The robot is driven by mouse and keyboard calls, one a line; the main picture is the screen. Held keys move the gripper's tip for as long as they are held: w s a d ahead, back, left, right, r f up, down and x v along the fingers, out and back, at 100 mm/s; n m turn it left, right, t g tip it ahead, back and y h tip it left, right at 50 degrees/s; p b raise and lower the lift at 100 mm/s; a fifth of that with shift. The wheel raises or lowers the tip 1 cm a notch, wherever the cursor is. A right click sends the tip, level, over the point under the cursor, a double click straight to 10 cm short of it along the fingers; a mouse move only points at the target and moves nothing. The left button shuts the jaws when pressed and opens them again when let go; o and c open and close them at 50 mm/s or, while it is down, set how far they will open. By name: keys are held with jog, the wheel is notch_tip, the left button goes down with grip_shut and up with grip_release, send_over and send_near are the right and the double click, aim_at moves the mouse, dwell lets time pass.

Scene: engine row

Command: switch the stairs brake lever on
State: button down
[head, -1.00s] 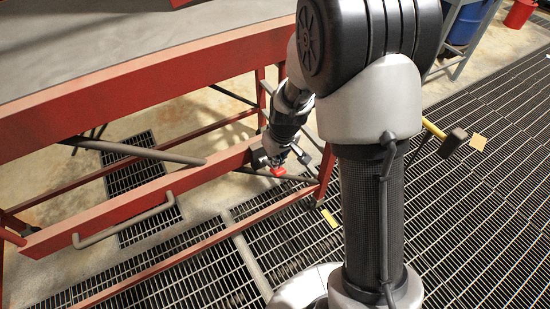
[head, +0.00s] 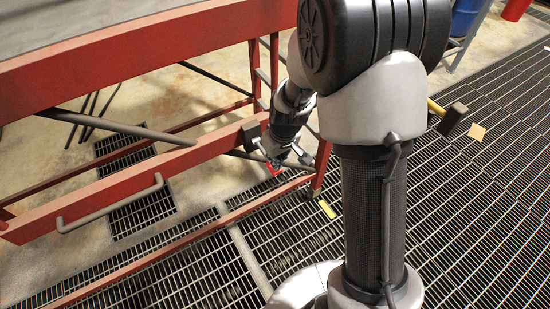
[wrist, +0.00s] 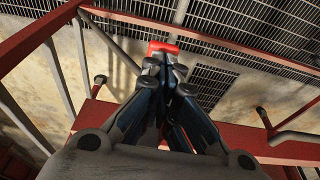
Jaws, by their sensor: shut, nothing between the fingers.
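The stairs' red frame (head: 120,195) fills the left of the head view. A small red-tipped part, which looks like the brake lever's grip (head: 274,170), shows just below my gripper (head: 274,161), beside the frame's right end. In the wrist view this red grip (wrist: 163,47) lies just beyond the tips of my gripper (wrist: 163,66). My fingers are together, with nothing seen between them. I cannot tell whether they touch the grip. The lever's shaft is mostly hidden by the fingers, so I cannot tell its setting.
A bent grey handle (head: 112,207) sticks out from the red beam. A yellow tag (head: 327,209) lies by the frame's right leg. A dark block on a yellow bar (head: 452,119) stands to the right. Open grating (head: 460,220) covers the floor at right.

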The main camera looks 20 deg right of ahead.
jog(key=shift+s+f+b, duration=0.15)
jog(key=shift+f+b, duration=0.35)
jog(key=shift+f, duration=0.25)
jog(key=shift+s+f+b, duration=0.1)
jog(key=shift+f+b, duration=0.4)
jog(key=shift+f, duration=0.2)
